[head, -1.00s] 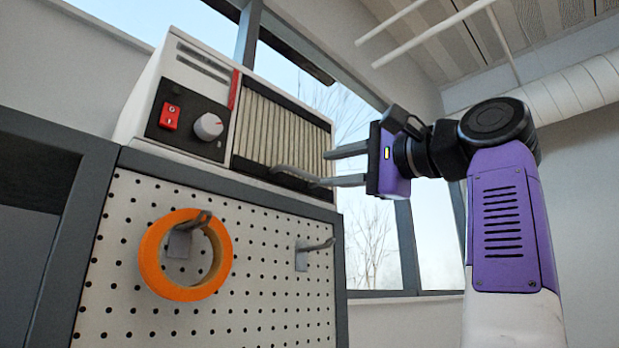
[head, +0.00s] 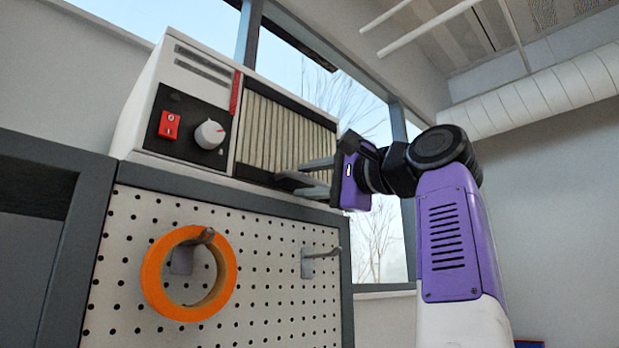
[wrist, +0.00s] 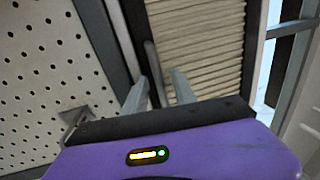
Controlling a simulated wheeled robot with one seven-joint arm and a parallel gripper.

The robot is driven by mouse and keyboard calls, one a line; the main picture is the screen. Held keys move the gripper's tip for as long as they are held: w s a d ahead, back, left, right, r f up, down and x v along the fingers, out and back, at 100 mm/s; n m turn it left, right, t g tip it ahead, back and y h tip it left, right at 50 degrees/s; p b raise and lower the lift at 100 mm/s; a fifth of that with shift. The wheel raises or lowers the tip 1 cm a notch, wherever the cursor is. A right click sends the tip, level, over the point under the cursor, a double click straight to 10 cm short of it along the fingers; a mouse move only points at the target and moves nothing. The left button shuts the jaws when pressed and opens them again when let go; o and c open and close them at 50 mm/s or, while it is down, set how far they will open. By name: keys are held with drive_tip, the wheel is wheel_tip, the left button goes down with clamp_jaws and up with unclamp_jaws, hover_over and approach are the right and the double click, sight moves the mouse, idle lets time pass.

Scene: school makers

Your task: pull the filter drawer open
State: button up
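The filter drawer (head: 285,130) is the pleated beige front panel, in a dark frame, on the right part of the white machine. It looks closed. Its grey bar handle (head: 287,180) runs along the lower edge, and is partly hidden by my fingers in the head view. My gripper (head: 300,178) is at the handle's right part, fingers apart. In the wrist view the handle (wrist: 152,62) passes between my two open fingers (wrist: 160,80). A gap shows between the bar and the right finger; whether the left finger touches it I cannot tell.
A red switch (head: 169,125) and a grey knob (head: 209,134) are left of the drawer. Below the machine is a white pegboard (head: 265,270) with an orange tape roll (head: 155,290) on a hook and an empty hook (head: 318,254). Windows stand behind.

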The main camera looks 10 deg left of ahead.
clamp_jaws()
idle(1.3)
